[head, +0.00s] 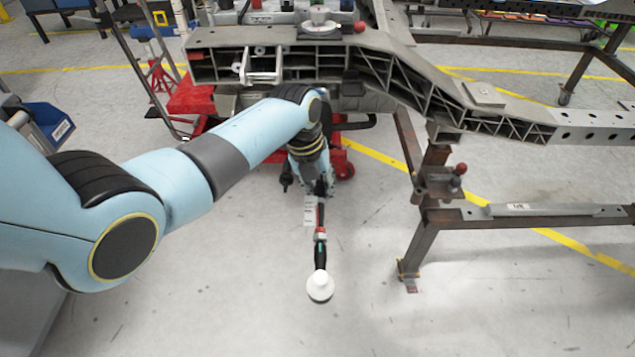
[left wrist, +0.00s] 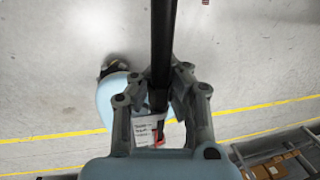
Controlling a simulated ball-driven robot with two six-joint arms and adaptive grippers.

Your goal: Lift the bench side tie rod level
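The tie rod (head: 320,255) is a slim dark bar with red parts and a white rounded end (head: 320,287) nearest me. It shows below the chassis fixture in the head view, pointing toward me. My left gripper (head: 319,187) is at its far part, partly hidden by dark parts there. In the left wrist view the black rod (left wrist: 163,45) runs from the top edge between the two fingers of my left gripper (left wrist: 161,90), which appear closed against its sides. A white tag (left wrist: 147,128) and a red part show below the fingers. My right gripper is not in view.
The grey ribbed chassis rail (head: 405,75) spans above my left gripper. A rusty steel stand (head: 428,215) with a crossbar is to the right. A red jack (head: 190,97) is behind my left arm. The floor in front is clear.

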